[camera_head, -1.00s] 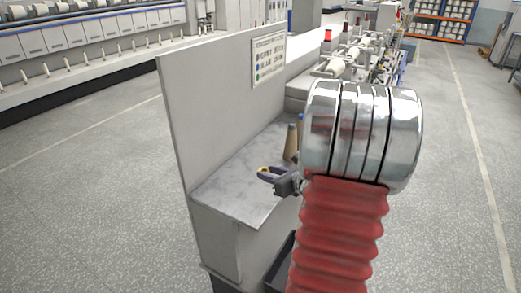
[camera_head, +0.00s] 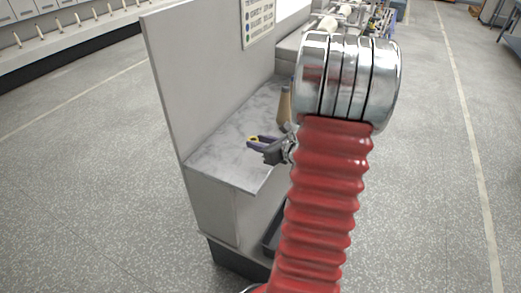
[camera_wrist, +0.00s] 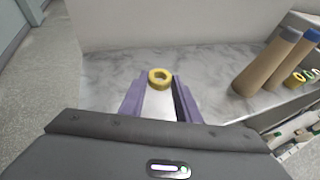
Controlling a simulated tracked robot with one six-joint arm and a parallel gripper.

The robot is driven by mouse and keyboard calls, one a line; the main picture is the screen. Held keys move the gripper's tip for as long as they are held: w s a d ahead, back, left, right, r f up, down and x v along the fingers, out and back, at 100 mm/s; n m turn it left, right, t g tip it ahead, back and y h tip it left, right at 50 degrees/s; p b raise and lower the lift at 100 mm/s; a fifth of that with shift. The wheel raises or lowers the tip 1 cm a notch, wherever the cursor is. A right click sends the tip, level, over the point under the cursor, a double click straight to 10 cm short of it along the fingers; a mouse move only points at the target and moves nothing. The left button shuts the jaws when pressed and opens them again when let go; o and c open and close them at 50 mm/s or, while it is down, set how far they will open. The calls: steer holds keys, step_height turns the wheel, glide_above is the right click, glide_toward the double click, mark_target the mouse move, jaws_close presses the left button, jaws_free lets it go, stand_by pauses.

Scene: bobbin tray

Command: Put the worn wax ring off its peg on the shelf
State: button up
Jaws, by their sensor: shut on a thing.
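A yellow wax ring (camera_wrist: 160,86) sits between the tips of my gripper's purple fingers in the wrist view, and my gripper (camera_wrist: 158,82) is shut on it. In the head view the ring (camera_head: 252,139) is a small yellow spot at the end of my gripper (camera_head: 254,142). Both are over the grey marbled shelf (camera_head: 222,158), which also shows in the wrist view (camera_wrist: 110,64). I cannot tell whether the ring touches the shelf surface. No peg shows clearly near the ring.
Brown cones (camera_wrist: 264,65) lean at the right of the shelf, one blue-tipped. Small yellow and green rings (camera_wrist: 299,77) lie farther right. An upright grey panel (camera_head: 205,75) with a sign (camera_head: 258,22) backs the shelf. The marbled surface left of my gripper is clear.

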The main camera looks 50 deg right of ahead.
mark_target(259, 161)
steer(key=shift+f, duration=1.15)
steer(key=shift+f, duration=2.05)
steer(key=shift+s+f, duration=0.1)
steer(key=shift+f, duration=0.35)
